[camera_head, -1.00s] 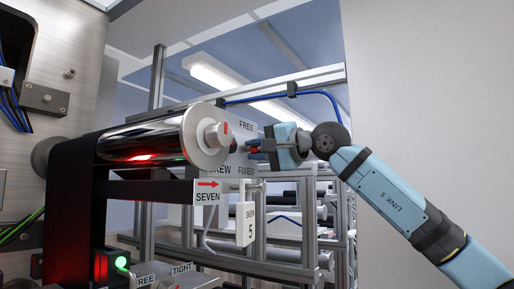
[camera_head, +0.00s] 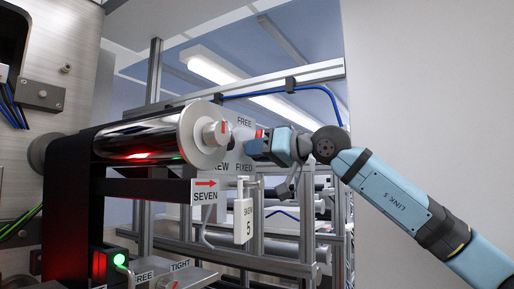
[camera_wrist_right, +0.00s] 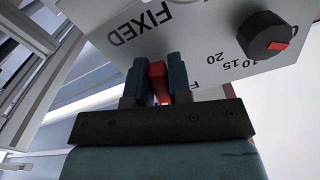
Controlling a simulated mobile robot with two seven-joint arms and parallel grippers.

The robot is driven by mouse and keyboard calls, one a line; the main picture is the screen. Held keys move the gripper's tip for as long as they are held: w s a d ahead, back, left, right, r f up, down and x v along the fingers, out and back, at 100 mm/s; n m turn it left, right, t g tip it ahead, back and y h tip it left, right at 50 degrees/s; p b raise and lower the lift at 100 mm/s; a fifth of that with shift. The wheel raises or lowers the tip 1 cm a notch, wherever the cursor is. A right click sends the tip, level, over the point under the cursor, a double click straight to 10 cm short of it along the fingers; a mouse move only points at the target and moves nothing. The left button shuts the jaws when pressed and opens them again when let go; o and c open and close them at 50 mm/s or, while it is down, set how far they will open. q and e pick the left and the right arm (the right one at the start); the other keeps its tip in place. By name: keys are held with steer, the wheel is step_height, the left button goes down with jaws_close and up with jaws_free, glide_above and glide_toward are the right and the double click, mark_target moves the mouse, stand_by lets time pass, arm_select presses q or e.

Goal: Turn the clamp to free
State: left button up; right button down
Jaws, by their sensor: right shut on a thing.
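The clamp's red lever (camera_wrist_right: 158,88) stands out from a pale plate with the words FREE and FIXED. My right gripper (camera_wrist_right: 158,70) is shut on this lever, with one dark finger on each side of it. In the head view my right gripper (camera_head: 250,147) is at the plate (camera_head: 243,122), just right of the roller's end. A little of the red lever (camera_head: 259,133) shows there above the fingers; the rest is hidden by the gripper. FREE is printed above the gripper and FIXED below it. My left gripper is not in view.
A shiny roller (camera_head: 150,138) with a pale end disc stands close to the left of the gripper. A white tag (camera_head: 244,221) hangs below it. A black knob (camera_wrist_right: 265,35) with a scale sits on the same plate. Metal framing stands behind.

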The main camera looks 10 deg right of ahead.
steer(key=shift+w+d+r+n+p, duration=0.1)
steer(key=shift+d+n+p, duration=0.05)
steer(key=shift+n, duration=0.65)
steer(key=shift+w+d+r+n+p, duration=0.1)
steer(key=shift+n+p, duration=0.05)
steer(key=shift+n, duration=0.65)
steer(key=c, duration=1.2)
jaws_free()
steer(key=shift+o, duration=0.6)
steer(key=shift+a+f, duration=0.1)
steer(key=shift+f, duration=0.05)
steer(key=shift+s+d, duration=0.15)
steer(key=shift+d, duration=0.1)
steer(key=b+v, duration=0.4)
steer(key=v, duration=0.9)
steer(key=shift+s, duration=0.15)
